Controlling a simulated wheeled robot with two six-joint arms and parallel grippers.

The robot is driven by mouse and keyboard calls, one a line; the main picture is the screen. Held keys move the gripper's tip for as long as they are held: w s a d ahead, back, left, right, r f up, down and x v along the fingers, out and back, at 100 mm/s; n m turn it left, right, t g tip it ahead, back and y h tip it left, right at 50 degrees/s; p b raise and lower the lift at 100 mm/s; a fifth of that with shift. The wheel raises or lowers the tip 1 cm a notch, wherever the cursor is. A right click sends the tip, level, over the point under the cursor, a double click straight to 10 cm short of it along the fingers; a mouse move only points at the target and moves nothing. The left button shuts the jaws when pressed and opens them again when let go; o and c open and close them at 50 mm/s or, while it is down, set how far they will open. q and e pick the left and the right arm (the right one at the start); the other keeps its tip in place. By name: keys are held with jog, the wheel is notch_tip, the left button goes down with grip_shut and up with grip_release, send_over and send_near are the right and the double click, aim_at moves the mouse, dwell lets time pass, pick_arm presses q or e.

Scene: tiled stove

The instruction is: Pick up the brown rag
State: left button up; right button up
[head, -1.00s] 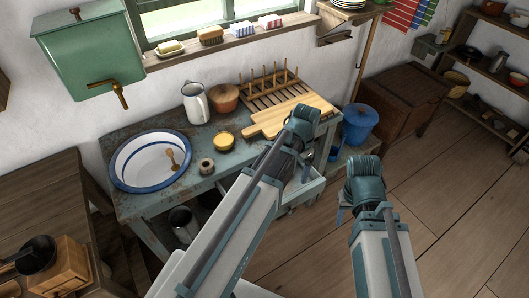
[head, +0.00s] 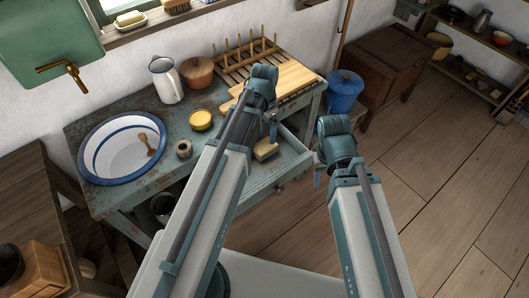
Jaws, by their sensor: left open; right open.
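I cannot make out a brown rag in the head view. My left gripper (head: 272,130) hangs below its wrist in front of the washstand's edge, over the open drawer (head: 262,182). It is small and partly hidden by my arm; it looks empty. My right gripper (head: 318,176) hangs right of the drawer, over the floor, mostly behind its own wrist, with nothing seen in it. A tan block or brush (head: 265,150) lies in the drawer, just below my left gripper. My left arm hides part of the drawer and of the washstand (head: 204,150).
The washstand holds a white basin (head: 94,166), a pitcher (head: 166,80), a brown pot (head: 199,73), a yellow-topped tub (head: 201,120) and a cutting board (head: 295,79). A blue bucket (head: 345,92) and a wooden chest (head: 385,62) stand behind right. The floor at right (head: 450,190) is clear.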

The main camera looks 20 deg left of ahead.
pick_arm(q)
jog(key=b, duration=0.4)
send_over(265, 145)
jog(key=shift+s+f, duration=0.15)
jog(key=shift+f, duration=1.05)
jog(key=shift+s+f, duration=0.15)
jog(key=shift+f, duration=1)
jog(key=f+b, duration=0.5)
jog(key=shift+w+f, duration=0.15)
jog(key=shift+w, duration=0.05)
jog(key=c, duration=1.2)
jog(key=shift+o, duration=0.2)
jog(key=shift+r, duration=0.2)
